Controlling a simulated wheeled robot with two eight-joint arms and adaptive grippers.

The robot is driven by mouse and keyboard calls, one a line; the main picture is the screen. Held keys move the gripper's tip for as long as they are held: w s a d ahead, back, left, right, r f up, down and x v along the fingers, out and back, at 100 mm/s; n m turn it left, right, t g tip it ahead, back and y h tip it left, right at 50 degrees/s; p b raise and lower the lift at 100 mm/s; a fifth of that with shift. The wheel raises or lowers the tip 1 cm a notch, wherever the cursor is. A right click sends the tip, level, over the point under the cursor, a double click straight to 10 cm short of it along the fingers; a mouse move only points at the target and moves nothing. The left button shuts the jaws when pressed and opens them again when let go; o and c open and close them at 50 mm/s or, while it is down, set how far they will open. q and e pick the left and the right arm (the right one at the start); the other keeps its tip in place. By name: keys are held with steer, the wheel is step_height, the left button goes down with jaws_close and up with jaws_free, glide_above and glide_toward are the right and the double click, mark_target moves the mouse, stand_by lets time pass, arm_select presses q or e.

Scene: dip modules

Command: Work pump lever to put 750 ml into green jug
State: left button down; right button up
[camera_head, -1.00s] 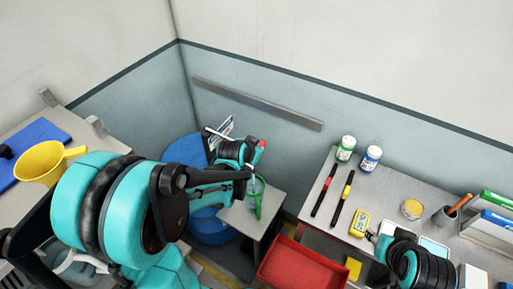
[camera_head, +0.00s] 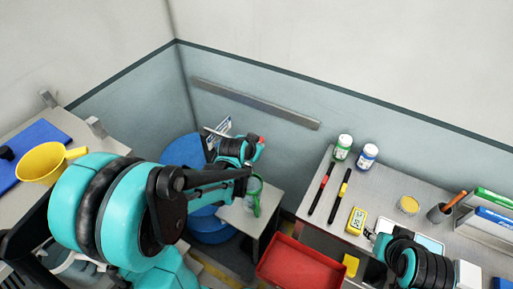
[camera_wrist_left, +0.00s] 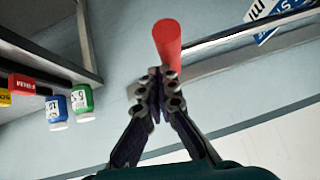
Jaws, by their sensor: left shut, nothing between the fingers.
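The red-ended pump lever (camera_head: 263,139) shows beside my left gripper (camera_head: 257,146) in the head view. In the left wrist view the red grip (camera_wrist_left: 167,42) stands just beyond the fingertips of my left gripper (camera_wrist_left: 157,75). The fingers are shut together with nothing between them; whether they touch the grip I cannot tell. The green jug (camera_head: 256,199) stands on a small table below, partly hidden by my left arm. Its liquid level is not readable. My right arm is at the lower right; a dark part, possibly my right gripper (camera_head: 373,236), shows by the yellow meter.
A blue drum (camera_head: 184,151) stands behind my left arm. A red tray (camera_head: 300,265) lies right of the small table (camera_head: 237,217). The right bench (camera_head: 395,185) holds bottles, markers and a yellow meter (camera_head: 357,220). A yellow funnel (camera_head: 41,163) is at left.

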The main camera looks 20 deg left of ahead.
arm_select(q)
steer(key=d+p+v, duration=0.1)
steer(key=p+v, duration=0.2)
steer(key=v, duration=0.8)
steer(key=shift+d+r, duration=0.35)
steer(key=shift+r, duration=0.05)
arm_select(e)
steer(key=r, duration=0.4)
steer(key=shift+s+d+r, duration=0.1)
steer(key=shift+s+d, duration=0.1)
steer(key=shift+s, duration=0.15)
arm_select(q)
steer(key=shift+w, duration=0.15)
steer(key=w+a+r+n+h+p, duration=0.1)
steer(key=a+r+h+p, duration=0.2)
steer(key=a+r+p, duration=0.4)
step_height(320, 180, up, 5)
steer(key=shift+w+a+r+n+g+p, duration=0.15)
steer(key=shift+a+n+g+p, duration=0.2)
steer(key=shift+a, duration=0.8)
arm_select(e)
step_height(320, 180, up, 8)
